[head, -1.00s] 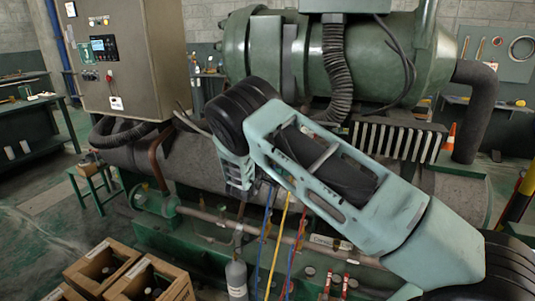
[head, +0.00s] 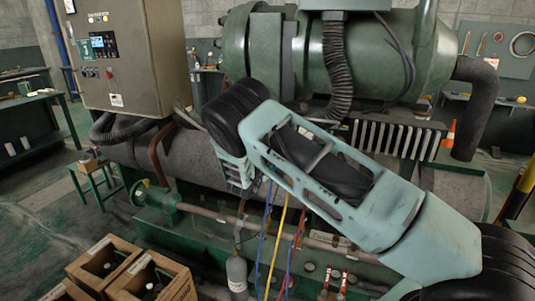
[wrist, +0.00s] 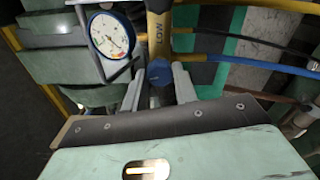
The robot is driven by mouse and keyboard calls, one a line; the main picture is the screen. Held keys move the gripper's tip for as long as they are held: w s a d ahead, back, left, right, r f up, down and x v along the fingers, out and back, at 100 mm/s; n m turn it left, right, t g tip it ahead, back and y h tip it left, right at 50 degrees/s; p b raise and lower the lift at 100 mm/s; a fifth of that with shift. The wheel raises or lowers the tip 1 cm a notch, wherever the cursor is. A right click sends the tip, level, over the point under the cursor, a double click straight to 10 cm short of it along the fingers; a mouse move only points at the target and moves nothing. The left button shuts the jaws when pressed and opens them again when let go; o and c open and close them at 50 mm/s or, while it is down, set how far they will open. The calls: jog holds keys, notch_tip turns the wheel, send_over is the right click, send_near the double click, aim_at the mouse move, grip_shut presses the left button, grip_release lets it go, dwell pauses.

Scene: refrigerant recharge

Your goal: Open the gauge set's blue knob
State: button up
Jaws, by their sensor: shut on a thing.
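The blue knob (wrist: 160,73) sits in the middle of the wrist view, at the lower end of the gauge set's yellow body (wrist: 157,32), which carries the lettering "LOW". My gripper (wrist: 159,83) is shut on the knob, with one grey finger on each side of it. A round gauge (wrist: 110,35) with a white dial and blue rim is to the left of the knob. In the head view my arm hides the gauge set and my gripper's fingers.
Blue, yellow (head: 277,245) and red hoses hang below my wrist, near a grey cylinder (head: 237,278). A large green machine (head: 385,50) fills the back. Black and blue hoses (wrist: 260,65) run right of the knob.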

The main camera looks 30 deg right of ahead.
jog(key=shift+a, duration=0.1)
jog(key=o, duration=1)
jog(key=shift+c, duration=0.2)
jog(key=b+v, duration=0.4)
jog(key=v, duration=1.3)
jog(key=shift+s+a+f, duration=0.1)
jog(key=shift+s+a, duration=0.05)
